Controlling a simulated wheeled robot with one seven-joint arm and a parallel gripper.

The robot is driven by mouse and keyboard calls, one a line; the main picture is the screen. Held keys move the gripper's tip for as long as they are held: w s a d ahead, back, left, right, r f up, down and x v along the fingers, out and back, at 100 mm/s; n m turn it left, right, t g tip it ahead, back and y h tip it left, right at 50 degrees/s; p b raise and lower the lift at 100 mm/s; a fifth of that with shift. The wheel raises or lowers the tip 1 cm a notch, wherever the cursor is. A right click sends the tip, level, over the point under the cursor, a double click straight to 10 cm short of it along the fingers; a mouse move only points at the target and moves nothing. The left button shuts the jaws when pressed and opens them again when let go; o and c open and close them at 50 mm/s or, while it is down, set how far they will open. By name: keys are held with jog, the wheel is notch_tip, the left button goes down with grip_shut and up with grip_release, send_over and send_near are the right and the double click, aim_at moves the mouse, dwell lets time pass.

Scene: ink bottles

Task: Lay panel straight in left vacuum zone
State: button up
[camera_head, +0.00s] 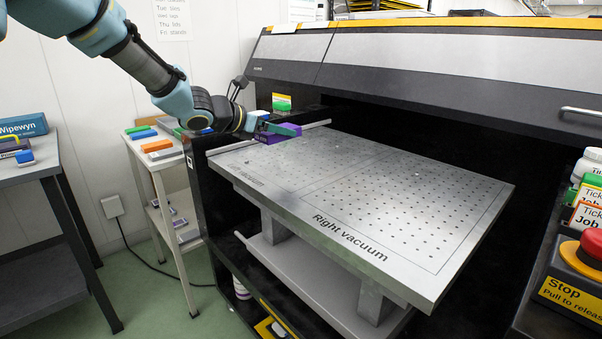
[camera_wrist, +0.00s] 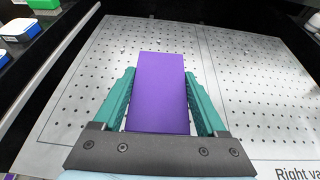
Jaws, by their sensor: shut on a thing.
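A purple panel (camera_wrist: 158,90) is held between the two teal fingers of my gripper (camera_wrist: 160,98) in the wrist view. Its long side runs roughly in line with the fingers. In the head view the panel (camera_head: 283,131) and my gripper (camera_head: 262,126) are at the far left part of the perforated vacuum bed (camera_head: 350,190). The wrist view shows the left zone's holes on both sides of the panel. I cannot tell whether the panel touches the bed. The label "Right vacuum" (camera_head: 350,238) is on the bed's front edge strip; the left label is mostly too small to read.
The dark printer hood (camera_head: 430,60) spans behind and above the bed. A white side cart (camera_head: 160,160) with coloured blocks stands left of it. A red stop button (camera_head: 590,250) and labelled bottles are at the right. The right zone is bare.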

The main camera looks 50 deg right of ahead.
aim_at(288, 170)
jog(key=shift+s+d+r, duration=0.3)
jog(key=shift+s+d, duration=0.3)
jog(key=shift+d, duration=0.05)
jog(key=shift+s+d+f, duration=0.15)
jog(key=shift+s+d, duration=0.05)
jog(key=shift+s, duration=0.05)
notch_tip(288, 170, down, 9)
jog(key=shift+f+b, duration=0.15)
jog(key=shift+b, duration=0.2)
jog(key=shift+f, duration=0.15)
jog(key=o, duration=1.3)
